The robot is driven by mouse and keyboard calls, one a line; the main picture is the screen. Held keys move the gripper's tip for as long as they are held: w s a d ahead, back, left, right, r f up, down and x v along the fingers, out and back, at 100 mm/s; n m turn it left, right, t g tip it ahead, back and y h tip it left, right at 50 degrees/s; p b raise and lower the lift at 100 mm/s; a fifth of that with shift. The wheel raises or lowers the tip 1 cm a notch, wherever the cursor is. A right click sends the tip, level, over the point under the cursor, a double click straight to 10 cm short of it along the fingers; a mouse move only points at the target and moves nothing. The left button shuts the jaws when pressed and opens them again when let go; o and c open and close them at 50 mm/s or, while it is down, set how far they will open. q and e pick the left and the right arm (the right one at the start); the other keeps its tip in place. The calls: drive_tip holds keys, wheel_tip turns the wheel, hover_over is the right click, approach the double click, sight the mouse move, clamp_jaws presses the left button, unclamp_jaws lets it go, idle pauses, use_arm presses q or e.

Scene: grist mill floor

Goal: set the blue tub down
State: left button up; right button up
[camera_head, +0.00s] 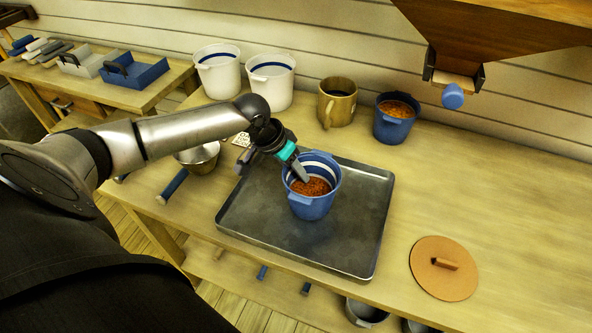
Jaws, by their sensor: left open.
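A blue tub (314,206) with a pale band inside its rim and reddish-brown grain in it stands upright on a grey metal tray (350,250). My left gripper (302,176) is open at the tub's left rim, with a fingertip over the rim. Whether the fingers touch the tub cannot be told. My right gripper is not in view.
Two white tubs (271,88) and a brass-coloured mug (337,106) stand along the back. A metal bowl (197,157) is beside my arm. A round wooden lid (443,267) lies at the right. A hopper (490,40) hangs overhead. The bench's right side is mostly clear.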

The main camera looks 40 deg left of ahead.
use_arm(q)
drive_tip(key=p+v, duration=0.3)
drive_tip(key=v, duration=0.8)
drive_tip(key=shift+r, duration=0.35)
